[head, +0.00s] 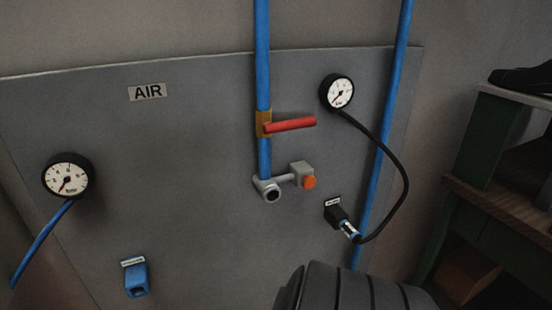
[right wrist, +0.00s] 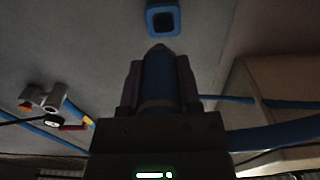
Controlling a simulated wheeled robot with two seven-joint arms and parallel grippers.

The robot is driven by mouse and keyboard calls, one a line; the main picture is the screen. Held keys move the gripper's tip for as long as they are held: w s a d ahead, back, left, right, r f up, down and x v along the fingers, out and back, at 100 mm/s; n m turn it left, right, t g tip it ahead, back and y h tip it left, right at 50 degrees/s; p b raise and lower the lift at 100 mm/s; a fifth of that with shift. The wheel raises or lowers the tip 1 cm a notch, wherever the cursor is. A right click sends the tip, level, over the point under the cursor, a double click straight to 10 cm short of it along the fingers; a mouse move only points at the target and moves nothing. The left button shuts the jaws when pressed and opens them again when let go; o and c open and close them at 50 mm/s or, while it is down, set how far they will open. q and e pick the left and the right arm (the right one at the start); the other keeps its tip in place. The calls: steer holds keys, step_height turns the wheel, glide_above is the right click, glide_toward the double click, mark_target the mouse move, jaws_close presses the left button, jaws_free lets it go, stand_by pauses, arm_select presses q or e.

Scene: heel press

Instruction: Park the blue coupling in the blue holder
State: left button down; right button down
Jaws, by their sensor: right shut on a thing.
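The blue coupling (right wrist: 158,78) sits between the two fingers of my right gripper (right wrist: 159,66), which is shut on it in the right wrist view. Its tapered grey tip points up the picture. The blue holder (right wrist: 162,18) is just beyond that tip, its square opening facing the coupling and looking empty. A small gap shows between them in the picture; the true distance is hard to judge. In the head view the blue holder (head: 136,280) is low on the grey panel, under a small label. Neither gripper shows in the head view.
The grey panel (head: 200,150) carries a left gauge (head: 68,177) with a blue hose, a right gauge (head: 338,92) whose black hose ends at a black holder (head: 335,211), and a red valve lever (head: 290,125) on a blue pipe. A shelf (head: 505,200) stands at right.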

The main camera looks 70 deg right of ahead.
steer(key=w+d, duration=0.1)
steer(key=w+d+b, duration=0.1)
steer(key=w, duration=0.1)
steer(key=shift+w+d, duration=0.1)
steer(key=shift+w, duration=0.1)
stand_by(0.4)
steer(key=shift+s+d, duration=0.1)
steer(key=shift+s, duration=0.05)
steer(key=shift+s+d, duration=0.1)
steer(key=shift+s, duration=0.05)
stand_by(0.4)
steer(key=shift+p, duration=0.3)
stand_by(0.4)
steer(key=shift+b+x, duration=0.6)
steer(key=shift+x, duration=1)
steer(key=shift+c, duration=1.1)
jaws_free()
